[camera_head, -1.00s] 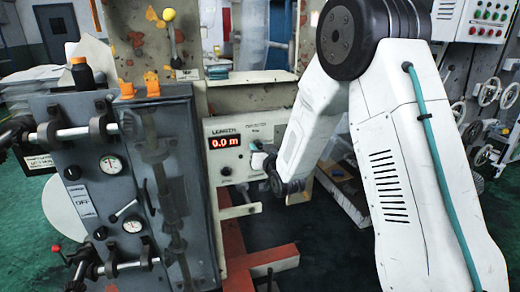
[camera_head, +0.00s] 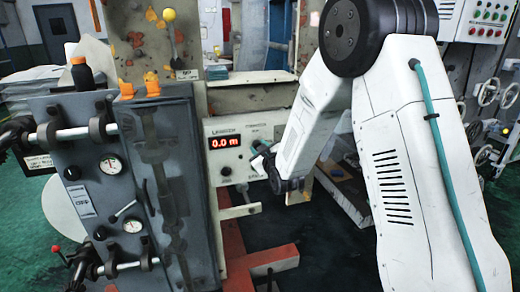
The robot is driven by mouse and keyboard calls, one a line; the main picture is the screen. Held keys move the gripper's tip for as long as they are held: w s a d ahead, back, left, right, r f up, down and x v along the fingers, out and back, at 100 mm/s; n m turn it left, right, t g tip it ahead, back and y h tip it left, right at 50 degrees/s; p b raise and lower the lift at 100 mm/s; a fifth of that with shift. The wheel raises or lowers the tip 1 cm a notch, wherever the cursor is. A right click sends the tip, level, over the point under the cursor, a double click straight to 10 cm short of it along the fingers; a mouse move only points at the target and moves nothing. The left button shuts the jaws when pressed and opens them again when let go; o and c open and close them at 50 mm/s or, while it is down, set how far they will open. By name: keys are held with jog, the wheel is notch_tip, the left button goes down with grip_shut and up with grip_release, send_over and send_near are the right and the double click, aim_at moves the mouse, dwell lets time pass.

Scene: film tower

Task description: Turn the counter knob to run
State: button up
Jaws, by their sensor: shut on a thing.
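The counter panel (camera_head: 223,164) is a pale box on the machine at the centre, with a red display (camera_head: 224,142) reading 0.0 m. A small dark knob (camera_head: 226,171) sits below the display. My gripper (camera_head: 259,148) is at the panel's right side, at the spot of the counter knob. It is shut there, on what I take to be the counter knob, which its fingers and my wrist hide. The knob's pointer and setting cannot be seen.
A grey cabinet with gauges (camera_head: 111,165) and rollers stands close on the left. A yellow-ball lever (camera_head: 169,15) rises above the panel. A red floor beam (camera_head: 262,262) lies below. Handwheels (camera_head: 488,95) are at the far right. Dark floor between is clear.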

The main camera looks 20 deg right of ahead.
jog(key=n+h, duration=0.1)
jog(key=n, duration=0.8)
jog(key=shift+a+r+n, duration=0.1)
jog(key=shift+n, duration=0.2)
dwell(0.6)
jog(key=o, duration=1)
jog(key=shift+s, duration=0.15)
jog(key=s, duration=0.7)
jog(key=shift+s+r, duration=0.3)
